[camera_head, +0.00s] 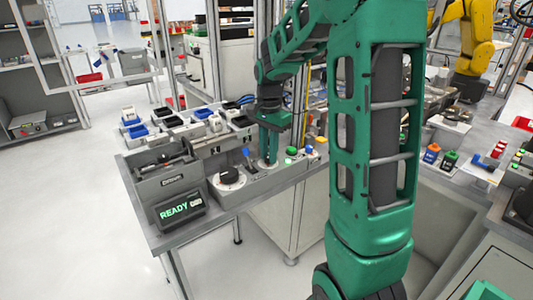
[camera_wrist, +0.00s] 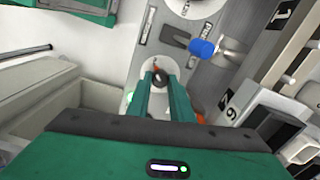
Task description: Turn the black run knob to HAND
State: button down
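A small black knob (camera_wrist: 160,79) on a pale round plate shows in the wrist view. My gripper (camera_wrist: 160,75) has its two green fingers on either side of it, a narrow gap apart. I cannot tell whether the fingers press on the knob. In the head view my gripper (camera_head: 268,158) points down onto the control panel (camera_head: 255,186), and its fingers hide most of this knob. A larger black dial (camera_head: 229,175) on a white disc sits to its left. The knob's pointer direction and the HAND label are not readable.
A blue lever (camera_wrist: 202,48) stands close to my fingers, between knob and dial. A display reading READY (camera_head: 180,209) stands at the front left. Small bins (camera_head: 172,122) line the back.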

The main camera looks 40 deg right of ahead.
jog(key=shift+w+n, duration=0.1)
jog(key=shift+n, duration=0.3)
jog(key=n, duration=0.3)
jog(key=shift+n, duration=0.4)
jog(key=n, duration=0.4)
jog(key=shift+w+r+n, duration=0.1)
jog(key=shift+n, duration=0.2)
jog(key=n, duration=0.8)
jog(key=shift+n, duration=0.3)
jog(key=shift+w, duration=0.1)
jog(key=c, duration=1.8)
grip_release()
jog(key=shift+o, duration=1.2)
jog(key=shift+a, duration=0.1)
